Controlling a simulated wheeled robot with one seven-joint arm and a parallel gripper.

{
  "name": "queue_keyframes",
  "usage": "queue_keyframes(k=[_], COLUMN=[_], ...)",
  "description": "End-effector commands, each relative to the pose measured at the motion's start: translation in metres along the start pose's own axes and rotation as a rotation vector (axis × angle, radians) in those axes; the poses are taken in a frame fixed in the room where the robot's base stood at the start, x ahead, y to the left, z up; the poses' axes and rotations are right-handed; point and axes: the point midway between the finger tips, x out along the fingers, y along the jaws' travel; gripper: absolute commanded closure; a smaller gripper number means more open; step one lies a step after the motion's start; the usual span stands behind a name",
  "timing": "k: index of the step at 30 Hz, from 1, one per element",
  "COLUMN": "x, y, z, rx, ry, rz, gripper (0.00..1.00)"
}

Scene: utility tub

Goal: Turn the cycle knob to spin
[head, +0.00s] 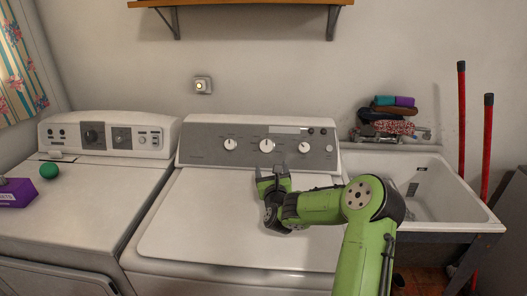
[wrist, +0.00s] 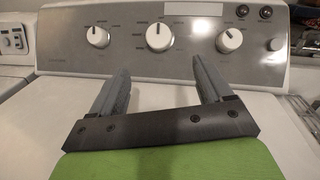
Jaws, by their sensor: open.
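The washer's grey control panel (head: 203,152) has a row of white knobs. The largest, the middle knob (head: 267,145), has marks all round it and also shows in the wrist view (wrist: 159,37). A left knob (head: 230,144) and a right knob (head: 304,147) flank it. The labels are too small to read, so I cannot tell which is the cycle knob or where spin lies. My gripper (head: 272,172) is open and empty over the lid, just in front of the panel. In the wrist view its fingers (wrist: 160,70) point toward the panel, below the middle knob, apart from every knob.
The washer lid (head: 190,220) is shut and clear.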

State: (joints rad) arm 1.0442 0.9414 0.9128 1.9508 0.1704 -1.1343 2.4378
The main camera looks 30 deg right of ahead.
Motion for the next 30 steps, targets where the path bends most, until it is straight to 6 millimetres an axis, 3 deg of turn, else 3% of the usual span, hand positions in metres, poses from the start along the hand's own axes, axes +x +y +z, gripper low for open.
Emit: queue_keyframes(k=[9, 18, 24, 30], x=[0.07, 0.12, 0.133, 0.134], y=[0.002, 0.003, 0.002, 0.002], z=[-0.002, -0.002, -0.001, -0.001], rx=[0.001, -0.001, -0.003, -0.003], ry=[-0.001, 0.0, 0.0, 0.001], rz=[0.001, 0.004, 0.004, 0.004], gripper=[0.21, 0.21, 0.21, 0.21])
